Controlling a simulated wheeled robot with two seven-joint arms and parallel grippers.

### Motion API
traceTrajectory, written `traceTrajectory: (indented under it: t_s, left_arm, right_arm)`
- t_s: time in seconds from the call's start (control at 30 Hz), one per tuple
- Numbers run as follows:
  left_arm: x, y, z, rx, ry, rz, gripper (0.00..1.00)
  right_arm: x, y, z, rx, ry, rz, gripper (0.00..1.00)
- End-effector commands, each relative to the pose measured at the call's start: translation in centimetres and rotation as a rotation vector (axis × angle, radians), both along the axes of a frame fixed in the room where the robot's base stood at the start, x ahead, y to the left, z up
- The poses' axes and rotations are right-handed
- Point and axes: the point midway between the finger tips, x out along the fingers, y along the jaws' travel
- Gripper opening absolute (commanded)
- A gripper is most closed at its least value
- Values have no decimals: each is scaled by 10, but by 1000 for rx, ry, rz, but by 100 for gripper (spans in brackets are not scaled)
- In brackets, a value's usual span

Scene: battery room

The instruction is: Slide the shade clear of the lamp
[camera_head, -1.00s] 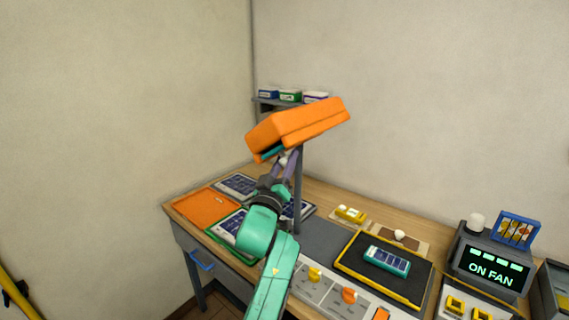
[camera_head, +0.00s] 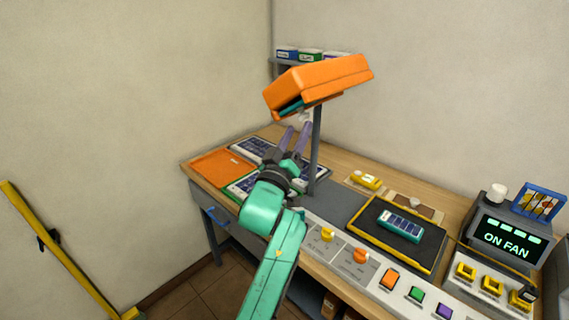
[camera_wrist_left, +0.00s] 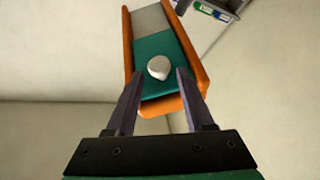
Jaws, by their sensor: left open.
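The lamp's orange shade (camera_head: 325,76) is a tilted box at the top of a grey post (camera_head: 316,150) above the desk. In the wrist view the shade (camera_wrist_left: 195,62) is seen from below, with a teal panel and a pale panel inside its orange rim. A white rounded knob or bulb (camera_wrist_left: 159,67) shows on the teal panel. My left gripper (camera_head: 297,127) is open and empty just below the shade, left of the post, fingers pointing up. In the wrist view its fingertips (camera_wrist_left: 159,76) lie either side of the white piece, apparently short of it. My right gripper is not seen.
The desk holds an orange tray (camera_head: 225,167), dark panels, a black mat (camera_head: 425,255) with a teal battery block, and a switch strip in front. An "ON FAN" display (camera_head: 505,242) stands right. A shelf with small boxes is behind the shade. A yellow pole (camera_head: 60,250) leans at left.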

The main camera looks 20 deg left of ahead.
Motion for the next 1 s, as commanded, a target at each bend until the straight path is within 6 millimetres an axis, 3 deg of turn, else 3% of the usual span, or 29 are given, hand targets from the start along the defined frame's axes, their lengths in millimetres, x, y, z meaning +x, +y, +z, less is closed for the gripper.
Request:
traceTrajectory:
  t_s: [0.03,0.2,0.4,0.87,0.93,1.0]
  left_arm:
    - [-12,0,-11,-1,1,0,53]
    - [-58,1,-28,-1,3,-1,53]
    - [-88,2,-34,0,2,0,53]
    - [-90,2,-33,1,5,1,53]
    - [-88,5,-45,14,46,12,53]
    - [-87,12,-75,47,155,35,53]
  right_arm:
    - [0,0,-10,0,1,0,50]
    - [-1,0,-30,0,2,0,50]
    - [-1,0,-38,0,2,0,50]
    - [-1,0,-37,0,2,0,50]
    - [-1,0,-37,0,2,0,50]
    - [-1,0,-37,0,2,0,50]
